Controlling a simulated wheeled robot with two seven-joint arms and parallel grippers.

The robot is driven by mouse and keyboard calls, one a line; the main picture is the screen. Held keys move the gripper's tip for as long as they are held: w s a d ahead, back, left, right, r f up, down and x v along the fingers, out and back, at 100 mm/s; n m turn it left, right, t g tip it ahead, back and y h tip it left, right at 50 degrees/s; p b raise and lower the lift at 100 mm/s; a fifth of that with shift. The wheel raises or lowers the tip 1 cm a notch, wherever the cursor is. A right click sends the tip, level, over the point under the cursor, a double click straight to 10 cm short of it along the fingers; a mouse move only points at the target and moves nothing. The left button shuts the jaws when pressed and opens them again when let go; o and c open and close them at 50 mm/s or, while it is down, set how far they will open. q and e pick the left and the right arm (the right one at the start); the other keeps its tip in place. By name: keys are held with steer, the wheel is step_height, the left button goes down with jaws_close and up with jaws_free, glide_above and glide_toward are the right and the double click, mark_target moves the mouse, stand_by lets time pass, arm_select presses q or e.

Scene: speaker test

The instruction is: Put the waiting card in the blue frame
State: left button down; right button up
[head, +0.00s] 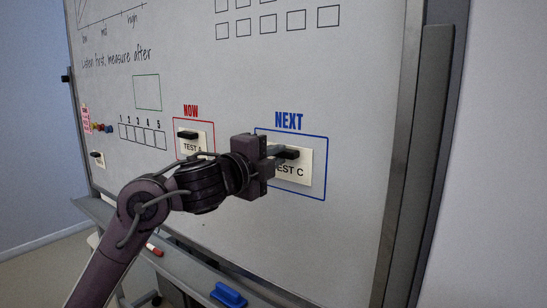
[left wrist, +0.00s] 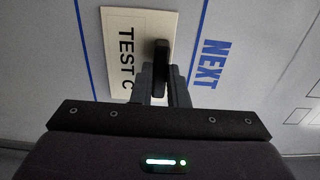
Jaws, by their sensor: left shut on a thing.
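A cream card marked "TEST C" (head: 300,172) is against the whiteboard inside the blue frame (head: 325,180) labelled "NEXT". It also shows in the left wrist view (left wrist: 142,25), with the blue lines (left wrist: 83,50) on both sides of it. A black handle (head: 290,153) sits on the card's upper part. My left gripper (head: 276,153) is shut on this handle, and its fingers show at the handle in the left wrist view (left wrist: 160,82). Part of the card's left side is hidden behind the gripper. My right gripper is not in view.
A card marked "TEST A" (head: 193,147) hangs in the red "NOW" frame (head: 214,153). Another small card (head: 97,160) hangs at the board's left edge, below coloured magnets (head: 98,127). A blue eraser (head: 229,295) and a red marker (head: 154,250) lie on the tray below.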

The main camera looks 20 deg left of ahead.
arm_select(q)
steer(key=c, duration=0.9)
jaws_free()
steer(key=shift+c, duration=0.2)
steer(key=p+v, duration=0.1)
steer(key=v, duration=0.6)
